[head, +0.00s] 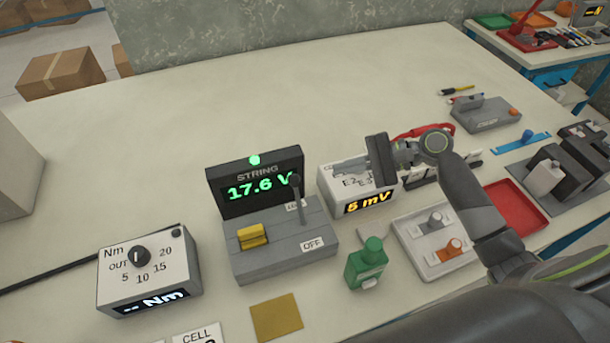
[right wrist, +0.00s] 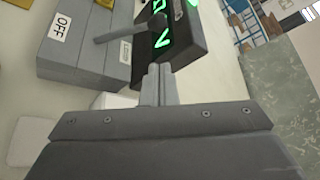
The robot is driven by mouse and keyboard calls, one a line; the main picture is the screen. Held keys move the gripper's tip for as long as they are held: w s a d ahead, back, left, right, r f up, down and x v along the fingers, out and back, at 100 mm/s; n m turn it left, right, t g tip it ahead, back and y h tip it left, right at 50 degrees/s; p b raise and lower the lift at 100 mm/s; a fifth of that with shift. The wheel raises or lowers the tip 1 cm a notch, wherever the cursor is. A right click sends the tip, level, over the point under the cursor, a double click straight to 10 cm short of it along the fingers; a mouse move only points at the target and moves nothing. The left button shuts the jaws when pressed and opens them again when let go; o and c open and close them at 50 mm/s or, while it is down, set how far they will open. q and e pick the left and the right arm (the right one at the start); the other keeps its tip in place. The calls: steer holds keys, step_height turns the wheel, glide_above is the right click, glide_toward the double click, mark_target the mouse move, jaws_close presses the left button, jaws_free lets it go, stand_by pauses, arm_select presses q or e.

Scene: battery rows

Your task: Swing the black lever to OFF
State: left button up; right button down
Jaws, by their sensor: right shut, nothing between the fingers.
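The black lever (head: 300,203) stands nearly upright on a grey switch box (head: 262,268), beside a partly hidden label at the back. The OFF label (head: 313,244) is nearer the front edge. The lever also shows in the right wrist view (right wrist: 115,34), left of the fingertips. Behind the box, a black display (head: 238,191) reads STRING 17.6 V with a green lamp lit on top. My right gripper (head: 337,166) is shut and empty, with its fingers pointing left toward the lever. There is a gap between them. My left gripper is not in view.
A yellow switch (head: 252,236) is on the same box, left of the lever. A white meter (head: 355,195) reading 5 mV stands below my right gripper. A green bottle (head: 367,263) is front right, and a torque box (head: 148,271) is left.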

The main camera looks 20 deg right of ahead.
mark_target(298, 201)
steer(key=p+x, duration=0.2)
steer(key=x, duration=0.6)
steer(key=shift+s+a+r, duration=0.1)
steer(key=shift+s+a, duration=0.05)
steer(key=shift+a, duration=0.1)
steer(key=shift+p+x, duration=0.3)
steer(key=shift+x, duration=0.55)
